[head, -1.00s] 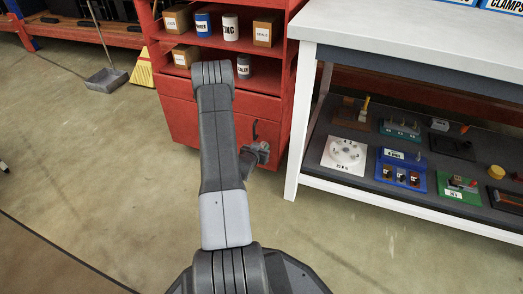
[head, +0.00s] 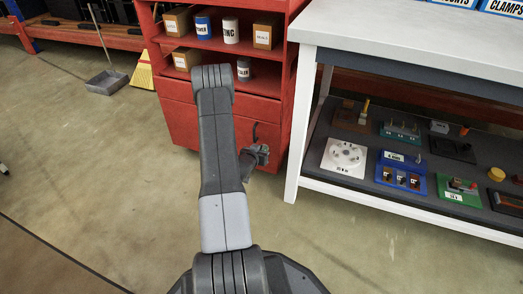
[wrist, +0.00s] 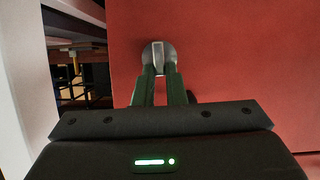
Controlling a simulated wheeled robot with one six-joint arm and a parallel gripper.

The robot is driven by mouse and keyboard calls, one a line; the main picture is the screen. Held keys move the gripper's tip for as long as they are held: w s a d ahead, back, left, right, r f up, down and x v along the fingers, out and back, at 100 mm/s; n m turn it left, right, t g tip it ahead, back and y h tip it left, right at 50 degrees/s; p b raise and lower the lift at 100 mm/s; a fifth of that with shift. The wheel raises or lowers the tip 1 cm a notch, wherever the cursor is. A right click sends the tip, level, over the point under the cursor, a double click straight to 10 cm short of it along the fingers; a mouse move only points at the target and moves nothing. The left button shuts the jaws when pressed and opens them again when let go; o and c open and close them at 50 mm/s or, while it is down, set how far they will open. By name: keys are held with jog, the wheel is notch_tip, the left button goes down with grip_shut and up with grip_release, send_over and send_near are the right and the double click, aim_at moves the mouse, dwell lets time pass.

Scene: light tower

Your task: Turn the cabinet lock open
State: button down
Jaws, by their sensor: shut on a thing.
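The red cabinet (head: 184,120) stands ahead of me, with open shelves above and a closed red door below. Its door fills most of the wrist view (wrist: 240,60). The cabinet lock (wrist: 158,48) is a round metal disc with an upright bar across its middle, set on the red door. My gripper (wrist: 158,72) is shut on the lock's bar, and its fingertips cover the lower part of it. In the head view my gripper (head: 255,160) is partly hidden behind my arm, low at the cabinet door. The lock itself is hidden there.
A dark handle (head: 256,132) is on the cabinet door. A white-topped workbench (head: 420,50) stands close on the right, its lower shelf (head: 375,135) holding several small boards. The floor in front is clear.

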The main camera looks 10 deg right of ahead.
jog(key=shift+w+a+f+n+g+h, duration=0.3)
jog(key=shift+n+h, duration=0.85)
jog(key=shift+n, duration=1)
jog(key=shift+w+a+f+n+g+h, duration=0.1)
jog(key=shift+a+f+n+h, duration=0.3)
jog(key=shift+n+h, duration=1.3)
jog(key=shift+w+a+f+n+g+h, duration=0.2)
jog(key=shift+f+n+h, duration=0.4)
jog(key=shift+n, duration=2.05)
jog(key=shift+r, duration=0.1)
jog(key=c, duration=1.5)
grip_release()
